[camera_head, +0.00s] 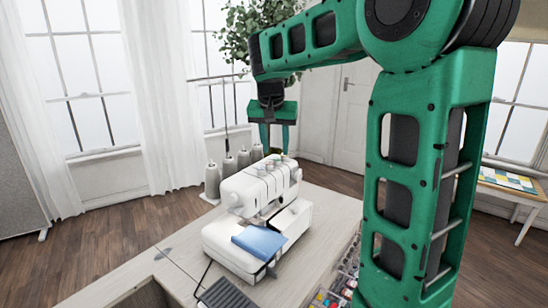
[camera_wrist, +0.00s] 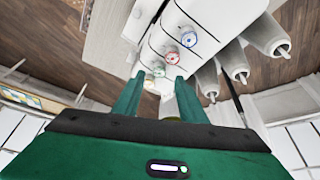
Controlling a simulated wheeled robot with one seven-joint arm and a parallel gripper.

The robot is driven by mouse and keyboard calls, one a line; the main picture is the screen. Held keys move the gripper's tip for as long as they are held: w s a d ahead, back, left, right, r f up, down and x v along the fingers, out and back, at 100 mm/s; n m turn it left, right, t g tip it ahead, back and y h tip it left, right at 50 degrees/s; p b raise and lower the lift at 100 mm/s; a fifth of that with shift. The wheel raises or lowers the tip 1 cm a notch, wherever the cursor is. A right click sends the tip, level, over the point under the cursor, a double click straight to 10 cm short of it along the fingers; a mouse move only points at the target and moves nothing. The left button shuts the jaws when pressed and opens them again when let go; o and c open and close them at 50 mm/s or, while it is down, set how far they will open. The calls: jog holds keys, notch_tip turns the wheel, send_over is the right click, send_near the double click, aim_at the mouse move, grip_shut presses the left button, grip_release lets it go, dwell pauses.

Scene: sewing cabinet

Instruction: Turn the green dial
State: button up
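The white sewing machine (camera_head: 265,190) stands on a pale table. In the wrist view, a row of small dials runs along its top. One has a blue ring (camera_wrist: 188,39), one a red ring (camera_wrist: 172,57), and the green dial (camera_wrist: 158,70) comes after the red one. A pale yellowish dial (camera_wrist: 150,85) is nearest my gripper. My gripper (camera_head: 276,150) points down over the machine's top, its fingers apart and nothing held. In the wrist view the green dial shows just beyond the gap between the fingertips (camera_wrist: 158,80). I cannot tell whether a finger touches a dial.
Several grey thread cones (camera_head: 228,166) stand behind the machine, close to my gripper; they also show in the wrist view (camera_wrist: 237,68). A blue cloth (camera_head: 259,242) lies on the machine's front. A dark pedal-like object (camera_head: 228,293) is at the table's near side.

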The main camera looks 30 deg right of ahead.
aim_at(277, 159)
jog(key=shift+x, duration=2.2)
grip_shut()
